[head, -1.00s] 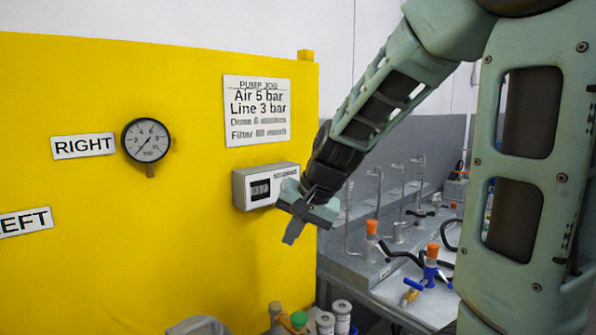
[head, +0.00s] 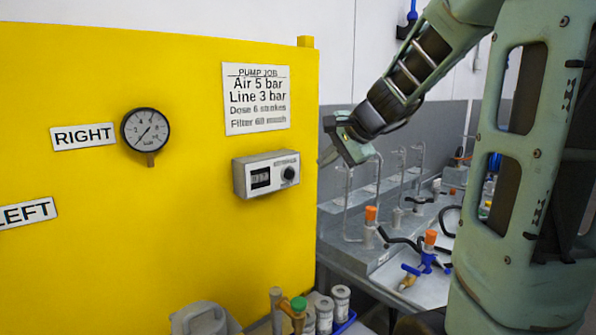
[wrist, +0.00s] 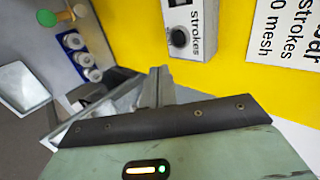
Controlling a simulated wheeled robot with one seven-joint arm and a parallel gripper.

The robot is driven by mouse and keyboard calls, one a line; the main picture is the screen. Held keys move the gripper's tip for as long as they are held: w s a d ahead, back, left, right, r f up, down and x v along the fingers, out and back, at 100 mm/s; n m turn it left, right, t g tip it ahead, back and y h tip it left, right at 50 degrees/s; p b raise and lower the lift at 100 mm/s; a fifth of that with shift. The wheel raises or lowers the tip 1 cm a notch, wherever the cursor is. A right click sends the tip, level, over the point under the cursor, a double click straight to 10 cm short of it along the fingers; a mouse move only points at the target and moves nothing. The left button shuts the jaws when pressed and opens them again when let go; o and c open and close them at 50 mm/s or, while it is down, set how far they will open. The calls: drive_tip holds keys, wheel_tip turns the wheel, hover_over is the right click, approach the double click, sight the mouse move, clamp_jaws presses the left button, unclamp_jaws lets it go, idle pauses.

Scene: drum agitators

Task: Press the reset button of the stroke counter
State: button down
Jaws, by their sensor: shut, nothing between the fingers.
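The stroke counter (head: 266,174) is a grey box on the yellow panel, with a dark display window on its left. Its round black reset button (head: 289,173) is on the right of its face. In the wrist view the counter (wrist: 187,18) is at the top, with the black button (wrist: 180,38) in plain view. My gripper (head: 323,161) is shut and empty. In the head view it appears to the right of the counter, apart from it. In the wrist view the closed fingers (wrist: 158,85) show below and left of the button, with a gap between.
A gauge (head: 146,130) and a PUMP JOB sign (head: 256,98) are on the yellow panel (head: 100,230). A bench (head: 390,275) with orange-capped fittings (head: 371,214) stands at right. Several cylinders (head: 341,303) stand below the counter.

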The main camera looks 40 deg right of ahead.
sight(290, 179)
drive_tip(key=w+f, duration=0.1)
drive_tip(key=w, duration=0.2)
drive_tip(key=w+f+p, duration=0.1)
drive_tip(key=w+f, duration=0.1)
drive_tip(key=w, duration=0.1)
drive_tip(key=w+f+p, duration=0.1)
drive_tip(key=w+f, duration=0.1)
drive_tip(key=w, duration=0.1)
drive_tip(key=shift+w, duration=0.25)
